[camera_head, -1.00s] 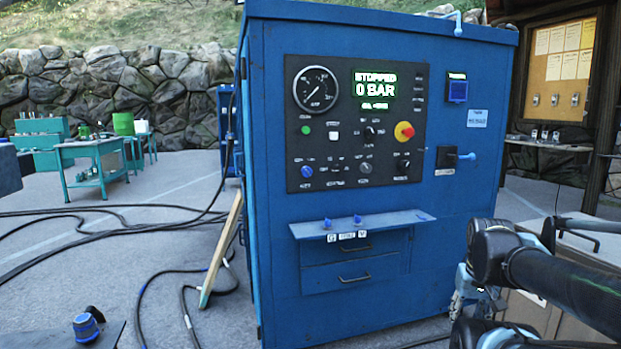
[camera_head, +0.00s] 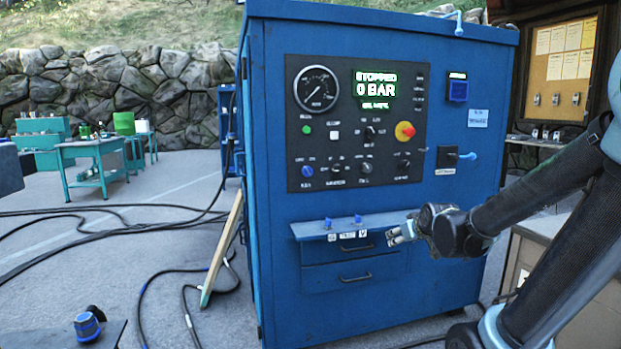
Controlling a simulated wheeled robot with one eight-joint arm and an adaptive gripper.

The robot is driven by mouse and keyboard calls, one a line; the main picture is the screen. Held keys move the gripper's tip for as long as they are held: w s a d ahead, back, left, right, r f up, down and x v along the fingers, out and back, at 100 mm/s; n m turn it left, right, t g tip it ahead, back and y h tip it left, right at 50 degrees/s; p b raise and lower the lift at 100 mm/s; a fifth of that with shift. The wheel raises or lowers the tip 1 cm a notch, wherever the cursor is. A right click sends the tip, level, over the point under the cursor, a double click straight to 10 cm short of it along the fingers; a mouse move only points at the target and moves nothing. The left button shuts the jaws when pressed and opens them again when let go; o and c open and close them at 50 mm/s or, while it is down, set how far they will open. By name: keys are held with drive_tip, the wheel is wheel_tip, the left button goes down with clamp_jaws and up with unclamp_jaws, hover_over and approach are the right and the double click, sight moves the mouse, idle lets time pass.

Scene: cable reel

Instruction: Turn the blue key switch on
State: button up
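A small round blue knob (camera_head: 307,171) sits at the lower left of the black control panel (camera_head: 336,147) on the blue cabinet. It looks like the blue key switch, but its markings are too small to read. Two more small blue pieces, a left one (camera_head: 327,223) and a right one (camera_head: 358,219), stand on the narrow shelf (camera_head: 385,222) below the panel, over tags G and V. My gripper (camera_head: 393,237) is in front of the cabinet near the shelf's right end, pointing left. It is below and right of the blue knob and apart from it. Its finger opening is too small to judge.
The panel also has a gauge (camera_head: 317,89), a display (camera_head: 375,88) reading STOPPED 0 BAR, a red-yellow stop button (camera_head: 405,131) and black knobs. A blue-handled lever (camera_head: 463,156) sticks out at right. Drawers are below the shelf. A wooden plank (camera_head: 222,250) leans at left.

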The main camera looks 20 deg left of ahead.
drive_tip(key=w+a+r+n+t+y, duration=0.25)
drive_tip(key=w+a, duration=0.25)
drive_tip(key=a, duration=0.3)
drive_tip(key=n+t+y, duration=0.3)
drive_tip(key=t+y, duration=0.2)
drive_tip(key=y, duration=0.2)
approach(310, 174)
drive_tip(key=shift+g, duration=0.25)
drive_tip(key=x, duration=1)
drive_tip(key=shift+r, duration=0.1)
drive_tip(key=c, duration=1.1)
